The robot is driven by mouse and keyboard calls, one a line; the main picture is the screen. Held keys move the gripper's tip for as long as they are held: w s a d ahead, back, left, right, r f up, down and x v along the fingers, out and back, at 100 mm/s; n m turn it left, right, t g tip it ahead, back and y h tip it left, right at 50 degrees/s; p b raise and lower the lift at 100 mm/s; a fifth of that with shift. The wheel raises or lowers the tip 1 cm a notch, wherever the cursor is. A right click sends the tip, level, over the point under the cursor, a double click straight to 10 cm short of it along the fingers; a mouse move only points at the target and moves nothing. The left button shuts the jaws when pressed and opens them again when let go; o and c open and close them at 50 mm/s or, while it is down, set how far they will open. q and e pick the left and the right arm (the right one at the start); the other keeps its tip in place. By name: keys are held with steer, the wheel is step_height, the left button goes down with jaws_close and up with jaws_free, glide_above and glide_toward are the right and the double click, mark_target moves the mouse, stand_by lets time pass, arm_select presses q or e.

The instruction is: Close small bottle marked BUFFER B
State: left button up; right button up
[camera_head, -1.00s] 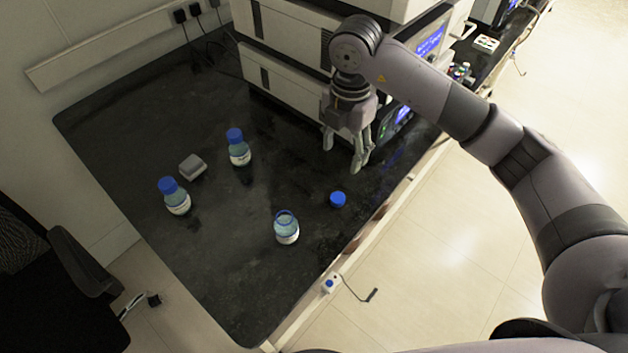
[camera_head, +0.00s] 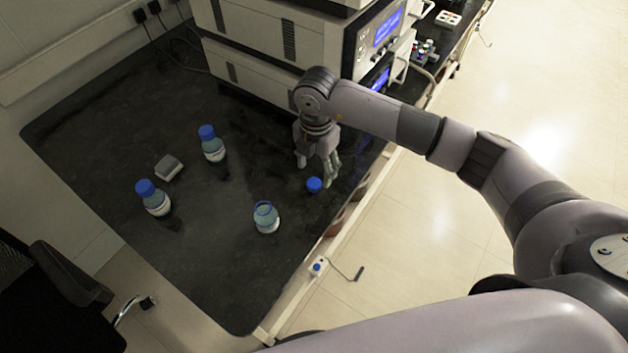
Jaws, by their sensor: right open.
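An uncapped small bottle (camera_head: 266,218) with a white label stands upright on the black bench. Its label is too small to read. A loose blue cap (camera_head: 314,185) lies on the bench to the right of and behind the open bottle. My right gripper (camera_head: 316,171) is open, points down and is just above and behind the blue cap, with nothing between its fingers. Two more bottles have blue caps on: one at the back (camera_head: 212,144) and one at the left (camera_head: 153,198). Their labels cannot be read either. My left gripper is not in view.
A grey block (camera_head: 168,167) lies between the two capped bottles. Stacked white instruments (camera_head: 255,45) stand behind my right gripper. The bench's (camera_head: 215,275) front part is clear. A black chair (camera_head: 70,275) stands at the left.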

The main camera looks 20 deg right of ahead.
mark_target(314, 183)
steer(key=shift+f, duration=0.75)
steer(key=shift+w+a+f, duration=0.1)
steer(key=shift+f, duration=0.25)
steer(key=f, duration=0.1)
steer(key=f+p, duration=0.1)
steer(key=f, duration=0.2)
steer(key=shift+w+f, duration=0.25)
steer(key=shift+w, duration=0.1)
steer(key=shift+c, duration=0.5)
steer(key=c, duration=0.7)
steer(key=shift+c, duration=0.2)
step_height(314, 183, up, 20)
steer(key=b, duration=0.2)
